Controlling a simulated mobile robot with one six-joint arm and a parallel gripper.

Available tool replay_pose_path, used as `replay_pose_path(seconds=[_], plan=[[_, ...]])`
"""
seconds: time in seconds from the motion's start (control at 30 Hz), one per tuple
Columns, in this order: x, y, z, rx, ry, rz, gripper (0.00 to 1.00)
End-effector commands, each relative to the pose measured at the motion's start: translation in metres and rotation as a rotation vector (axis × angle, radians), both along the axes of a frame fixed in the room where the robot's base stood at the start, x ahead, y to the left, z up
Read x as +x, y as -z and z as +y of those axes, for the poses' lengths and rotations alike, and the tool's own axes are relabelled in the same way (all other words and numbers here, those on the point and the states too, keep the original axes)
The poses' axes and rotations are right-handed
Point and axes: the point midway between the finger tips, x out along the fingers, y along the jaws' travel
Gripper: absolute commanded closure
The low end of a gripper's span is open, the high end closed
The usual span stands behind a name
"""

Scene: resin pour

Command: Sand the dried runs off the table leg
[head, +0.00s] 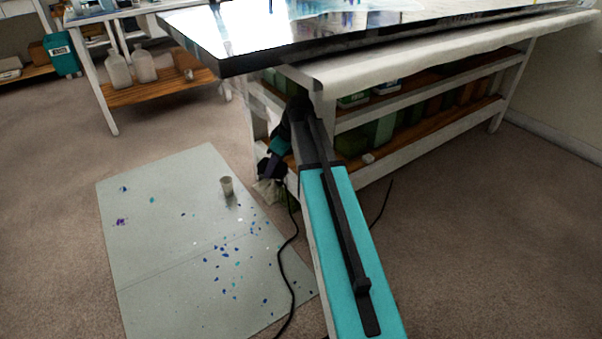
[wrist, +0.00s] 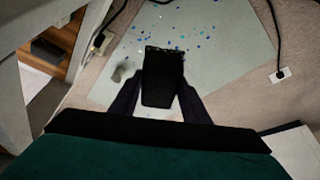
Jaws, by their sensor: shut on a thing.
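My gripper (wrist: 160,98) is shut on a dark block-shaped sanding tool (wrist: 163,68), held between its two fingers. In the head view my arm reaches down to the near corner of the white table, and the wrist end is dark and small there. The white table leg (head: 260,122) stands at that corner, partly behind my arm. In the wrist view a pale upright (wrist: 10,105), which looks like the leg, is at the left edge, apart from the tool. I cannot make out the dried runs on it.
A grey mat (head: 140,255) with blue specks lies on the carpet, with a small cup (head: 227,186) on it. A black cable (head: 283,265) trails along its edge. A glossy panel (head: 275,55) overhangs the table. Shelves (head: 450,122) hold containers. Carpet at left is open.

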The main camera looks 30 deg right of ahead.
Motion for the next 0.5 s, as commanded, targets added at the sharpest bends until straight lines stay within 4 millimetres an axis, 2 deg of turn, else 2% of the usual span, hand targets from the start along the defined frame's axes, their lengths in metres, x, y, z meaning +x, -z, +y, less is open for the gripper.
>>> replay_pose_path(seconds=[0.03, 0.3, 0.4, 0.5], plan=[[0.005, -0.009, 0.017, -0.001, -0.001, -0.002, 0.76], [0.019, -0.050, 0.093, -0.004, 0.084, 0.001, 0.76], [0.020, -0.064, 0.116, -0.004, 0.155, 0.001, 0.76], [0.021, -0.074, 0.130, -0.004, 0.238, 0.001, 0.76]])
